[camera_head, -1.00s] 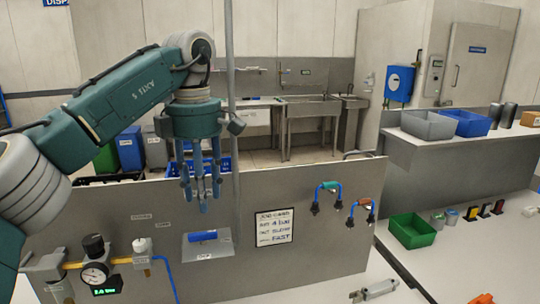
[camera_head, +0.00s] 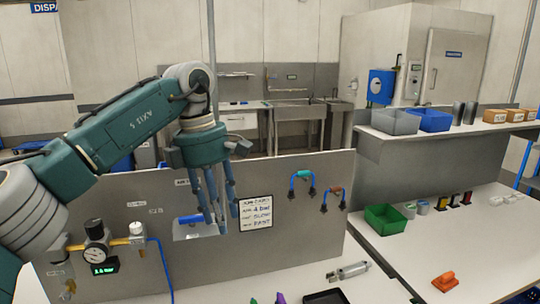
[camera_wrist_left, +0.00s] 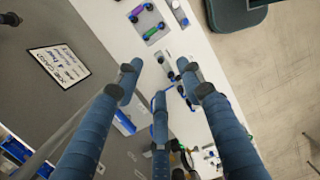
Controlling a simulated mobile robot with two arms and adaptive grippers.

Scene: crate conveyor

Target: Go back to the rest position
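My left gripper (camera_head: 219,215) hangs with its blue fingers pointing down in front of the grey upright panel in the head view. In the left wrist view its fingers (camera_wrist_left: 160,95) are spread apart, with nothing held between them. The panel (camera_head: 290,240) carries a job card (camera_head: 256,212) just right of the fingers. A blue item on a small tray (camera_head: 190,220) is partly behind the fingers. My right gripper does not show in either view.
A pressure gauge (camera_head: 92,256) with fittings sits at the panel's left. Two hooked hoses (camera_head: 302,183) hang at its right. A green bin (camera_head: 386,219), an orange part (camera_head: 445,282) and a grey cylinder (camera_head: 349,271) rest on the white bench (camera_head: 400,262).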

